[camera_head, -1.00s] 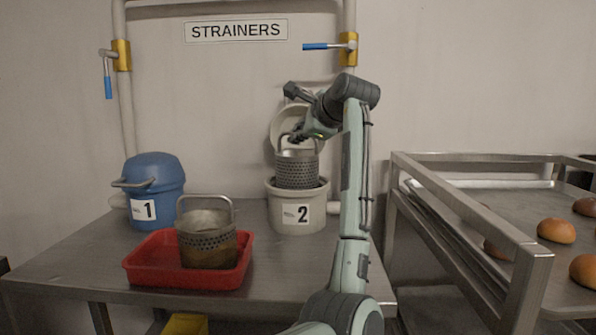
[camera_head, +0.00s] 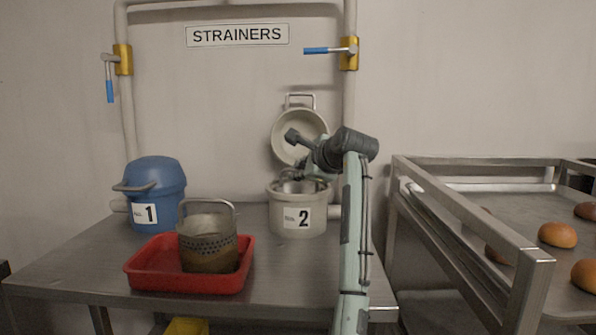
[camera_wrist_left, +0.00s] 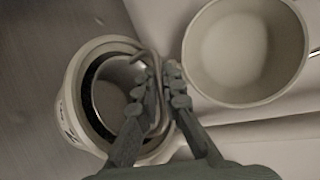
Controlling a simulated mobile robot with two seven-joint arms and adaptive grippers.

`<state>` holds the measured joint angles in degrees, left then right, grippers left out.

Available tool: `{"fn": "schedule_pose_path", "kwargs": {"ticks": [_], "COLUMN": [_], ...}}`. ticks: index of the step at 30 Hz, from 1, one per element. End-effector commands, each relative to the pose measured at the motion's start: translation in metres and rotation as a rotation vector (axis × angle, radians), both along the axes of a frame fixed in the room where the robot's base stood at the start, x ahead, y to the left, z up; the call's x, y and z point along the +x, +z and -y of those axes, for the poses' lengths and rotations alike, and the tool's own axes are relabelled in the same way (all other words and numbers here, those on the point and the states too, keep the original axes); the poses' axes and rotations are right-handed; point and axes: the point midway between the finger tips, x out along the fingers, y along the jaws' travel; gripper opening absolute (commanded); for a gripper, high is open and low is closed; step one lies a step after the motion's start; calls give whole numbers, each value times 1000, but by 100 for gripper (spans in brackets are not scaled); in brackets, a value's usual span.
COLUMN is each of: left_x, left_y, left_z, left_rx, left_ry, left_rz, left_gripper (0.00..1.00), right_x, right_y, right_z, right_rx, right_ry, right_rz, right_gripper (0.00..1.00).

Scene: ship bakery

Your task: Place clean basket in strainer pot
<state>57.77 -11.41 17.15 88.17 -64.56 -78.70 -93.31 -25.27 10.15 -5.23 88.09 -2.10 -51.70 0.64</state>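The clean metal basket (camera_head: 291,187) sits low inside the cream strainer pot 2 (camera_head: 289,213), with only its upper rim showing above the pot's opening. In the left wrist view the basket (camera_wrist_left: 103,104) is within the round rim of the pot (camera_wrist_left: 73,75), and its bent handle (camera_wrist_left: 140,54) rises between my fingers. My left gripper (camera_head: 303,177) is over the pot; in the left wrist view its fingers (camera_wrist_left: 161,78) are close together around the handle. The basket's lower part is hidden in the pot. My right gripper is not in view.
Pot 2's round lid (camera_head: 284,130) stands open behind it. Blue pot 1 (camera_head: 160,183) is closed at the left. A soiled basket (camera_head: 208,258) stands in a red tray (camera_head: 150,278) on the metal table (camera_head: 90,262). A rack with buns (camera_head: 450,215) is at the right.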

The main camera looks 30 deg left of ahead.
Motion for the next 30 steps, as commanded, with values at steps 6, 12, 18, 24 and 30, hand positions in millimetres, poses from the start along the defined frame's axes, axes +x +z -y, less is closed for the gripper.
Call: {"fn": "schedule_pose_path", "kwargs": {"ticks": [6, 12, 18, 24, 30], "left_x": [0, 0, -6, -26, -44], "left_y": [0, 1, 9, 25, 40], "left_z": [0, 0, 12, 46, 77], "left_rx": [-1, -1, 0, -1, -2], "left_ry": [0, 0, -2, -2, -1], "left_rz": [-1, -1, 1, 2, 1], "left_gripper": [27, 27, 27, 27, 27], "right_x": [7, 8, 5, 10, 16], "right_y": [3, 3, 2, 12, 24], "right_z": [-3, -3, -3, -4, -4], "right_rx": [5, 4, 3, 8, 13], "right_ry": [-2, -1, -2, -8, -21], "right_rz": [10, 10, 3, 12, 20], "right_gripper": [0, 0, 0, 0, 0]}}
